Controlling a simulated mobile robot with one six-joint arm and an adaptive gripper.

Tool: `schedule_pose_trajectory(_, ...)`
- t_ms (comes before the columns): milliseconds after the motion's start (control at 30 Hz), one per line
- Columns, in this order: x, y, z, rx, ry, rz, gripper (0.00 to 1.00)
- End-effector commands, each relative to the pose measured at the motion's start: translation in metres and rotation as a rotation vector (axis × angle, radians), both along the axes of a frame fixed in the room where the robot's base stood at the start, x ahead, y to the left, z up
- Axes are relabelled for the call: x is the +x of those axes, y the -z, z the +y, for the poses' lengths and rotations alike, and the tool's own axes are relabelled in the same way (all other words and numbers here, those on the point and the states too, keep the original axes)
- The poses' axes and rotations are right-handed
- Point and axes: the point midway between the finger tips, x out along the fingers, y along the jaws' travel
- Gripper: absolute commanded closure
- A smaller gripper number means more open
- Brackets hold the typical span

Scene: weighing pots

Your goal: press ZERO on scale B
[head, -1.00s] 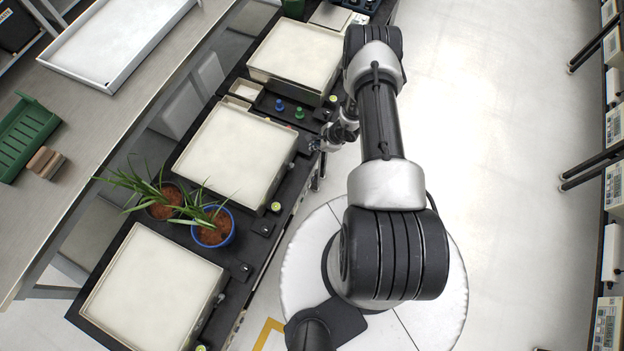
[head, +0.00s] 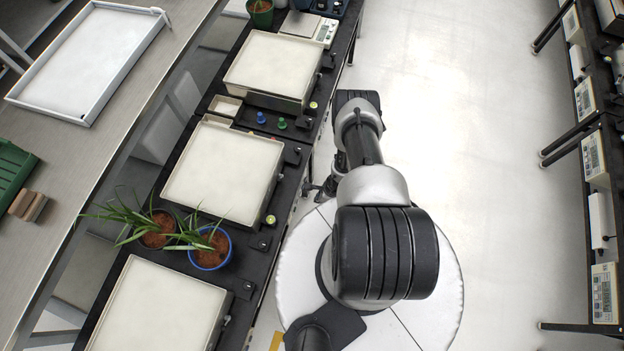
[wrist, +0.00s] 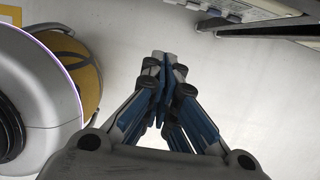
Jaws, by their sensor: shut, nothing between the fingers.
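A scale (head: 322,32) with a pale pan and a small keypad stands at the far end of the dark bench in the head view. Several box-shaped devices with panels, one of them at the upper right (head: 592,155), line the right side. I cannot read any letter or the word ZERO, so I cannot tell which is scale B. My gripper (wrist: 164,68) is shut and empty in the wrist view, over pale floor. In the head view it is mostly hidden by my arm, beside the bench's right edge.
A white tray (head: 90,60) lies on the left bench. The pale aisle floor (head: 460,150) on the right is clear.

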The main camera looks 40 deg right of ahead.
Motion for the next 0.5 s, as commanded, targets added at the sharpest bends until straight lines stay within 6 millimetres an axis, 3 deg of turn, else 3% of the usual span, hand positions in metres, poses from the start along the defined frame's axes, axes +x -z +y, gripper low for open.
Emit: schedule_pose_trajectory(500,0.018,0.099,0.015,-0.001,-0.003,0.0,1.0)
